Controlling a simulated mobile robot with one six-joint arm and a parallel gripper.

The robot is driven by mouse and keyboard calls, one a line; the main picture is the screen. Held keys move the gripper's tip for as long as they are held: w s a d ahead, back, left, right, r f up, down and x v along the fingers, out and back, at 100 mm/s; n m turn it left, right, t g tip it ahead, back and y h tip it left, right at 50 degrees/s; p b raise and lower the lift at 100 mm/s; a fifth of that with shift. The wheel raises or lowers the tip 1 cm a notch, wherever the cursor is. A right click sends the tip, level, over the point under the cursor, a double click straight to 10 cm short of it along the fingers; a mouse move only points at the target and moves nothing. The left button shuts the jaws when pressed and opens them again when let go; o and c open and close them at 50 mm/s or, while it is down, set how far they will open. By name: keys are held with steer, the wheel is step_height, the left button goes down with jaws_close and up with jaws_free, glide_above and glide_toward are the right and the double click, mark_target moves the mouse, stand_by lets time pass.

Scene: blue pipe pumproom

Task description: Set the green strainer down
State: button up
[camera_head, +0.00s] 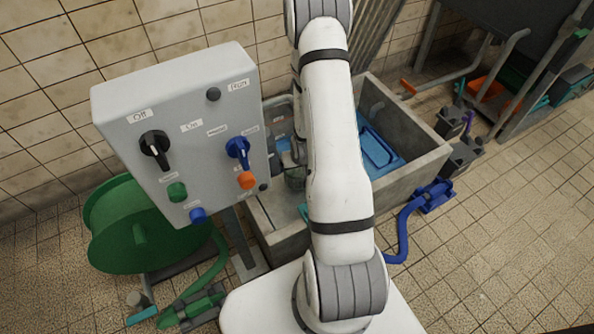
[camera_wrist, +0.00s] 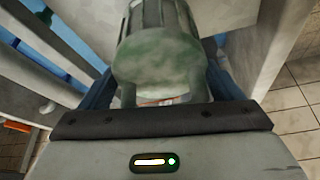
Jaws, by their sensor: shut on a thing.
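The green strainer (camera_wrist: 158,62) is a rounded, dull green piece with a ribbed upper part, large in the wrist view. My gripper (camera_wrist: 158,88) is shut on it, with dark blue fingers on both sides. In the head view a small part of the strainer (camera_head: 295,178) shows beside my arm, over the concrete trough (camera_head: 418,160). My arm hides much of the gripper (camera_head: 287,158) there. Whether the strainer touches anything beneath it cannot be told.
A grey control box (camera_head: 190,130) with knobs stands close to the left of my arm. A blue tray (camera_head: 378,150) lies in the trough's right part. A green hose reel (camera_head: 140,225) is at left, and a blue pump with hose (camera_head: 430,197) at right. Open tiled floor lies at right.

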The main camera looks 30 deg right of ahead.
steer(key=shift+f, duration=1.2)
steer(key=shift+f+b, duration=0.25)
steer(key=shift+b, duration=0.2)
steer(key=o, duration=1.2)
steer(key=shift+r, duration=0.1)
steer(key=shift+o, duration=0.2)
steer(key=p+v, duration=0.4)
steer(key=v, duration=0.8)
steer(key=shift+r, duration=0.15)
steer(key=shift+s, duration=0.1)
